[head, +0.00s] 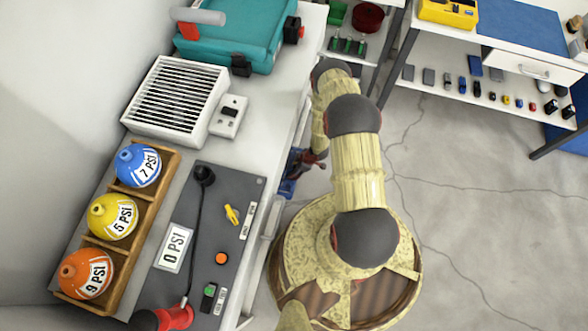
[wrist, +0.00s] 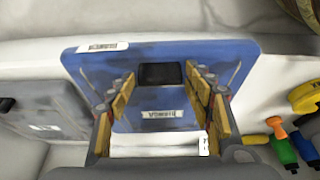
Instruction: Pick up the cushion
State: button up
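I see nothing that I can clearly name as a cushion in either view. In the wrist view my gripper (wrist: 158,82) is open, with its yellow-padded fingers apart and nothing visibly held between them. Beyond and between the fingers is a blue flat-faced object (wrist: 215,52) with a dark patch and white labels. I cannot tell whether the fingers touch it. A white item (wrist: 155,146) shows low between the fingers, partly hidden by my gripper.
In the wrist view a grey case (wrist: 45,108) lies left; a yellow tape roll (wrist: 305,97) and coloured-handled tools (wrist: 283,145) lie right. The head view shows a white counter (head: 283,75) with a teal case (head: 235,35) and a vented box (head: 175,98). Floor (head: 490,230) is open at right.

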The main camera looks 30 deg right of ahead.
jog(key=c, duration=0.9)
jog(key=o, duration=1.3)
jog(key=shift+c, duration=0.2)
jog(key=v, duration=1.2)
jog(key=shift+c, duration=0.6)
